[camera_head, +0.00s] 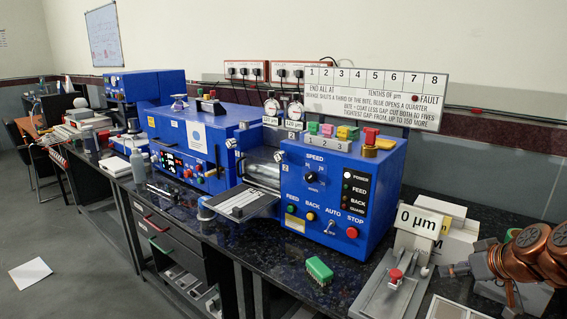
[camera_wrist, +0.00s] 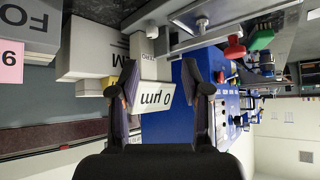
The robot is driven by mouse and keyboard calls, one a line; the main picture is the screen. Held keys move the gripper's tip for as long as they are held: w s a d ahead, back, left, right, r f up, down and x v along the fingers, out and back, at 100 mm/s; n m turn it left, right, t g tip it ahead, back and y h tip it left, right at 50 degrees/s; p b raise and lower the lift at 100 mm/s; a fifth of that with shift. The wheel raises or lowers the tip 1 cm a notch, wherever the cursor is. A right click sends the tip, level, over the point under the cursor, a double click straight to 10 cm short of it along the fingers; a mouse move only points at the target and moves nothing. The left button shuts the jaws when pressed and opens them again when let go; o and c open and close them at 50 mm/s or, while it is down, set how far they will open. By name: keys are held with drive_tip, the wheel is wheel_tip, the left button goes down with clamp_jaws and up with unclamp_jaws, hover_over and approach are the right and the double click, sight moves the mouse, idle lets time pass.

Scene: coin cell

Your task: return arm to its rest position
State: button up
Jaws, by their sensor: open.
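My gripper (camera_wrist: 168,88) shows in the wrist view with its two dark fingers apart and nothing held between them. The wrist picture is upside down. The white "0 µm" sign (camera_wrist: 156,98) shows between the fingers, beyond them; I cannot tell the exact distance. In the head view my copper-coloured arm comes in at the right edge, over the right end of the bench. The "0 µm" sign (camera_head: 421,220) stands just left of it, above a grey gauge stand (camera_head: 384,290) with a red knob (camera_head: 396,275).
A blue machine (camera_head: 340,190) with buttons stands left of the sign, and a blue oven-like box (camera_head: 200,140) stands farther left. A green block (camera_head: 319,270) lies on the dark counter (camera_head: 283,285) in front. Pale boxes (camera_head: 455,240) stand behind my arm. The floor at left is mostly clear.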

drive_tip(key=s+a+f+g+y, duration=0.1)
drive_tip(key=s+a+g, duration=0.15)
drive_tip(key=a, duration=0.35)
drive_tip(key=s+a+f+n+g, duration=0.1)
drive_tip(key=s+a, duration=0.2)
drive_tip(key=a, duration=0.3)
drive_tip(key=s+a+f+g+y, duration=0.1)
drive_tip(key=s+a+f, duration=0.15)
drive_tip(key=a, duration=0.35)
drive_tip(key=s+a+f+m+g+h, duration=0.1)
drive_tip(key=s+a+g+h, duration=0.15)
drive_tip(key=s, duration=0.85)
drive_tip(key=s+a+f+m+g+h, duration=0.1)
drive_tip(key=s+a+f+m+g, duration=0.2)
drive_tip(key=s, duration=0.8)
wheel_tip(320, 180, up, 15)
drive_tip(key=w+n+p, duration=0.1)
drive_tip(key=p, duration=1.2)
drive_tip(key=shift+w+r, duration=0.15)
